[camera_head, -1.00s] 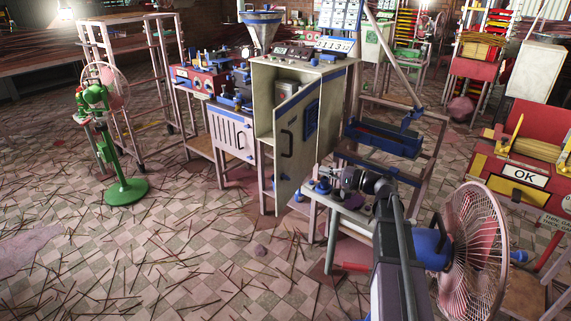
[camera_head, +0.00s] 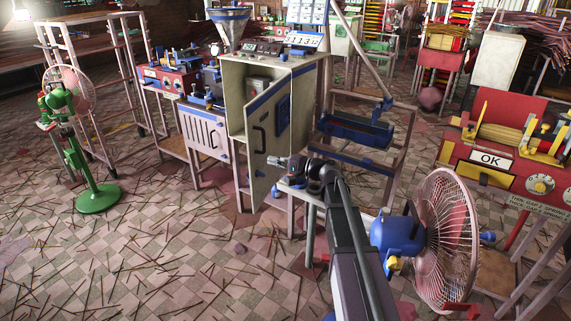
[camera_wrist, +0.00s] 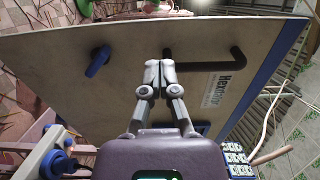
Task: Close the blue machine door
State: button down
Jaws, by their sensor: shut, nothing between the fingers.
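The machine door (camera_head: 254,165) is a pale panel with a blue strip along its edge and a dark handle (camera_head: 260,138). It stands ajar on the pale cabinet (camera_head: 234,95), whose inside shows. In the wrist view the door (camera_wrist: 110,100) fills much of the picture, with its dark bar handle (camera_wrist: 215,65), a blue latch (camera_wrist: 98,62) and lettering. My gripper (camera_wrist: 158,66) is shut and empty, its tips in front of the panel beside the handle's near end. Whether it touches the door, I cannot tell. In the head view my gripper (camera_head: 276,161) is at the door's lower right.
A pedestal fan (camera_head: 446,240) stands close to my arm on the right. A green fan (camera_head: 90,170) stands at the left. A metal frame with a blue tray (camera_head: 355,130) is right of the cabinet. The stick-strewn floor (camera_head: 150,255) at front left has free room.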

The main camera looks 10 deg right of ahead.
aim_at(253, 156)
jog(key=shift+x, duration=2.7)
jog(key=shift+w, duration=0.1)
